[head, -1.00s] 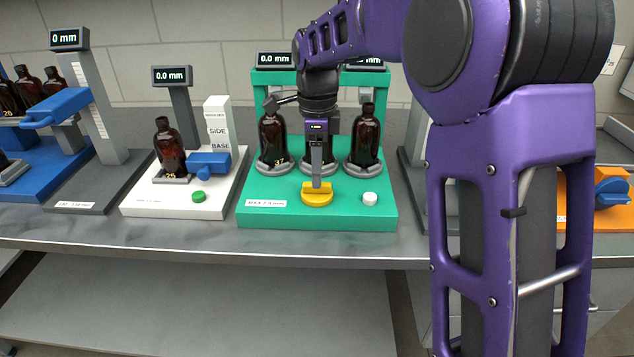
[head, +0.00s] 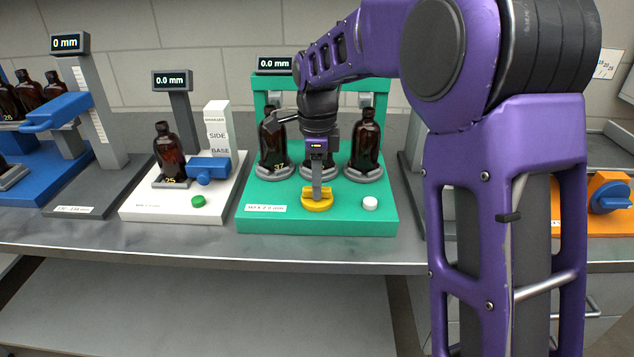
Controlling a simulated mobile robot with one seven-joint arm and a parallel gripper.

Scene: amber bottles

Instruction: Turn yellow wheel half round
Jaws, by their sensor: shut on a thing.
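The yellow wheel (head: 317,205) sits at the front middle of the green station (head: 384,213). My gripper (head: 317,194) points down onto the wheel from above and is shut on it. The fingers cover part of the wheel's top. How far the wheel is turned cannot be told.
A white button (head: 370,203) is right of the wheel. A white station (head: 145,205) with an amber bottle (head: 168,150) and a green button (head: 198,201) stands to the left. A blue station (head: 50,178) is farther left, an orange one (head: 600,218) at the right. The grey bench front (head: 200,245) is clear.

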